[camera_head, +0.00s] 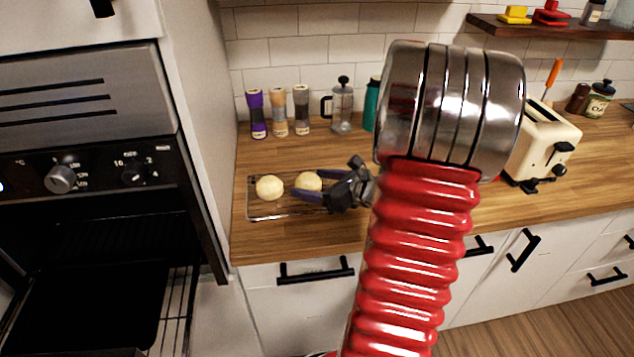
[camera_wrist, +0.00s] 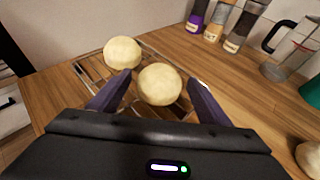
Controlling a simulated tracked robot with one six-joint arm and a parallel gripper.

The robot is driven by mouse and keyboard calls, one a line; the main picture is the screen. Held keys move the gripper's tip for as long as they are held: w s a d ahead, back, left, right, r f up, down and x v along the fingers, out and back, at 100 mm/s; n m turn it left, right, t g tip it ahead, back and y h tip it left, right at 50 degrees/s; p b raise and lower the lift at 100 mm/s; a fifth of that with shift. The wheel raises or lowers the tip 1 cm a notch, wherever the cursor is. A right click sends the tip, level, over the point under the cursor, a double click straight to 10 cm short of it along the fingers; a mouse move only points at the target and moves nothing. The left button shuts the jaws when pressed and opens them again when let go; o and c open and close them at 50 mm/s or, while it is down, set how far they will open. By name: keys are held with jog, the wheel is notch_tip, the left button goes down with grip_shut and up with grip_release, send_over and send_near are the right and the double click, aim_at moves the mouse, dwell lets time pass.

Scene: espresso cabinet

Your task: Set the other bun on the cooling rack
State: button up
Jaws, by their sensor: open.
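The cooling rack (camera_head: 262,214) is a wire rack on the wooden counter beside the oven; it also shows in the wrist view (camera_wrist: 84,75). One pale round bun (camera_head: 269,187) sits on its left part, and it shows at the far side in the wrist view (camera_wrist: 122,52). A second bun (camera_head: 309,181) sits on the rack to the right of the first, a small gap apart. My gripper (camera_head: 299,184) is open, its fingers on either side of this second bun in the wrist view (camera_wrist: 159,86). I cannot tell whether they touch it.
Purple, tan and grey spice jars (camera_head: 280,112), a French press (camera_head: 342,107) and a teal bottle (camera_head: 371,105) stand behind. A cream toaster (camera_head: 541,140) stands right. A pale round object (camera_wrist: 309,158) is cut off at the wrist view's edge. The oven (camera_head: 85,260) is open left.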

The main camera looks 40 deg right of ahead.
jog(key=v, duration=1.1)
jog(key=shift+s, duration=0.35)
jog(key=shift+r, duration=0.15)
